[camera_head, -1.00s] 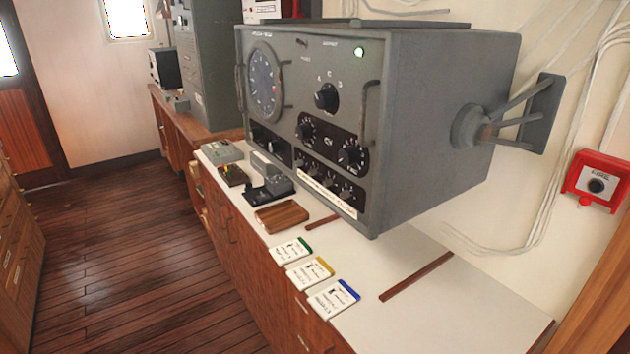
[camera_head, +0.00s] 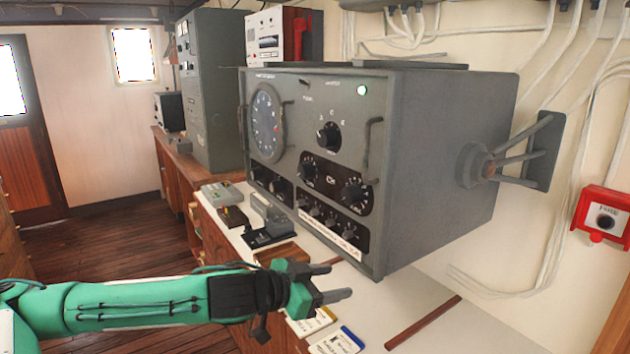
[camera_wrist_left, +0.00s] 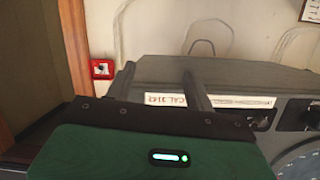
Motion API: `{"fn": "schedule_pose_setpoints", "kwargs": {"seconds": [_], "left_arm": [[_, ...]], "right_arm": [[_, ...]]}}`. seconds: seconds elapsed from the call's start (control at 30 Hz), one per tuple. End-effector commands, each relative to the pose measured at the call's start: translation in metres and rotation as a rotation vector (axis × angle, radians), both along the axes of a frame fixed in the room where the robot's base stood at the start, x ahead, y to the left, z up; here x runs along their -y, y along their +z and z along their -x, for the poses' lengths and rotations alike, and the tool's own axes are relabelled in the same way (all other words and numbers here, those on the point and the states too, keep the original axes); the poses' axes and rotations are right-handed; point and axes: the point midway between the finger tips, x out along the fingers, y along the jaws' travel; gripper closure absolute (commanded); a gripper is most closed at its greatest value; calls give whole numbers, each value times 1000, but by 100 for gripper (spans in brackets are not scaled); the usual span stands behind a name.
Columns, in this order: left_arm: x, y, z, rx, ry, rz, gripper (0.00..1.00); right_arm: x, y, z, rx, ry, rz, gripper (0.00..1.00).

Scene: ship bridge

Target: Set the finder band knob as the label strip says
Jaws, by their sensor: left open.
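The grey finder set (camera_head: 440,150) hangs over the white counter, its lamp lit green. A black knob with letters around it, likely the band knob (camera_head: 329,137), sits high on its front; its pointer is too small to read. A white label strip (camera_head: 333,238) runs along the lower front edge. The strip also shows in the left wrist view (camera_wrist_left: 170,100), with print I cannot read surely. My left gripper (camera_head: 340,282) is open and empty, below and in front of the set's lower edge, well apart from that knob. Its fingers (camera_wrist_left: 158,80) also show in the left wrist view. My right gripper is not seen.
More black knobs (camera_head: 353,192) and a round dial (camera_head: 267,122) share the front, between upright handles (camera_head: 369,150). Yellow-edged (camera_head: 313,320) and blue-edged (camera_head: 338,341) cards lie on the counter below my arm. A red box (camera_head: 603,214) is on the right wall.

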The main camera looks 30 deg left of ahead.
Motion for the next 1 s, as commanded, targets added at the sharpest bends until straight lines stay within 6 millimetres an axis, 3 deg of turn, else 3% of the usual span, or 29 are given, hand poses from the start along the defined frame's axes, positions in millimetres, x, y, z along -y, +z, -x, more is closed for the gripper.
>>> {"fn": "schedule_pose_setpoints", "kwargs": {"seconds": [0.03,0.27,0.4,0.6,0.8,1.0], "left_arm": [[-10,20,-2,22,-2,-2,46],[-48,104,5,84,-8,57,46],[-73,157,21,121,2,105,46],[-103,221,51,170,23,177,46],[-117,253,72,196,32,224,46],[-116,259,70,199,31,236,46]], "right_arm": [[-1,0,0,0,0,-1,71],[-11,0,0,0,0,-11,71],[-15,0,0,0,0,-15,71],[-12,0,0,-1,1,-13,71],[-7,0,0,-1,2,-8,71],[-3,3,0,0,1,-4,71]]}}
